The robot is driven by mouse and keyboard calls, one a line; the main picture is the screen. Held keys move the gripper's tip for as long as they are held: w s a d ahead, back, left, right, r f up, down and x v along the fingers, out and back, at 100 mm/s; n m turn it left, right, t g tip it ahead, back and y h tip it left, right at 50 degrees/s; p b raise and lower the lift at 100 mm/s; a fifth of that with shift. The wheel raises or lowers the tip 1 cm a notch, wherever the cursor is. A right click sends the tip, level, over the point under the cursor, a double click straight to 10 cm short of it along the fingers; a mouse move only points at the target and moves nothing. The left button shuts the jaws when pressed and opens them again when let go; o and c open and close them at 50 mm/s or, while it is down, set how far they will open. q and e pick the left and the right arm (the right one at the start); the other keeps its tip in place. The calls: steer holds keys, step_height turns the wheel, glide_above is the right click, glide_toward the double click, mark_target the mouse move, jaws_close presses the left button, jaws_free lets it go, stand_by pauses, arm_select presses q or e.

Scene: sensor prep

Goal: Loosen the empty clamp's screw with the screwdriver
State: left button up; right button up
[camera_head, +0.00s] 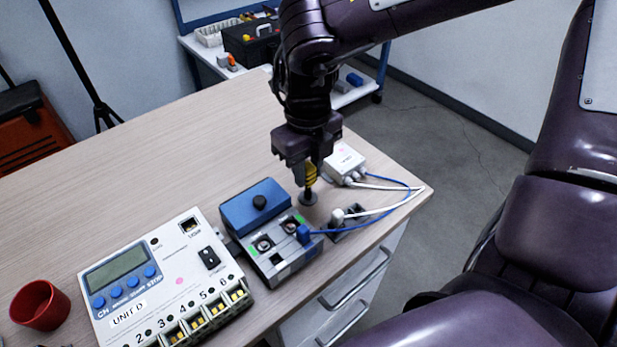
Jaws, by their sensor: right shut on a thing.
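My right gripper (311,167) points down over the right part of the table and is shut on the yellow handle of the screwdriver (310,176). The handle is upright above a small dark round base (308,199); the screwdriver's tip is hidden. To the left stands a grey terminal block (276,262) with a blue housing (250,206) behind it. It has two round screws side by side. A blue wire end (303,234) is at the right clamp. The left clamp's screw (264,246) has no wire seen at it. My left gripper is out of view.
A white sensor box (345,162) with white and blue cables (405,188) lies behind, near the right table edge. A dark holder (350,222) stands in front of it. A white control unit (165,280) and a red cup (40,305) are at left. The table's back left is clear.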

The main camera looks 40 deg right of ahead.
steer(key=shift+r+p, duration=0.85)
steer(key=shift+r, duration=0.6)
